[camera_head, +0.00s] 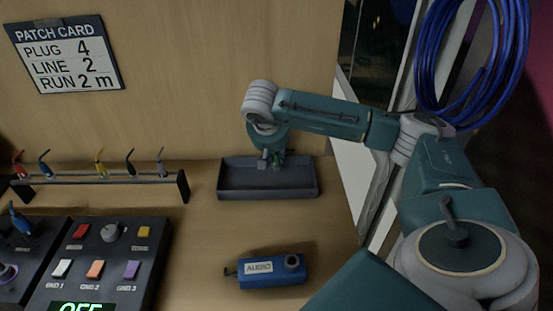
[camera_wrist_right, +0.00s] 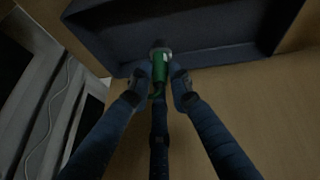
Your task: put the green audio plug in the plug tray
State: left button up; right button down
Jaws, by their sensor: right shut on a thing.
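The dark plug tray (camera_head: 240,193) sits on the wooden counter near the back wall. My right gripper (camera_head: 272,162) points down over the back part of the tray. In the right wrist view the gripper (camera_wrist_right: 160,80) is shut on the green audio plug (camera_wrist_right: 162,65), whose grey end points at the tray (camera_wrist_right: 215,45). In the head view the plug shows only as a small green bit (camera_head: 279,160) at the fingers. I cannot tell whether it touches the tray floor. The tray looks otherwise empty. My left gripper is not in view.
A rack (camera_head: 120,180) with several coloured plugs stands left of the tray. A blue AUDIO box (camera_head: 272,283) lies in front of it. A button panel (camera_head: 95,262) is at front left. Blue cable coils (camera_head: 430,60) hang at the right. Counter between tray and AUDIO box is clear.

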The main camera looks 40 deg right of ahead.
aim_at(276, 165)
jog(key=shift+f+b, duration=1.5)
jog(key=shift+f, duration=0.7)
jog(key=shift+f, duration=0.2)
jog(key=c, duration=1.6)
grip_release()
jog(key=shift+r, duration=0.15)
jog(key=p+v, duration=0.8)
jog(key=v, duration=0.4)
jog(key=shift+r+p, duration=0.1)
jog(key=shift+p, duration=0.25)
jog(key=shift+a, duration=0.1)
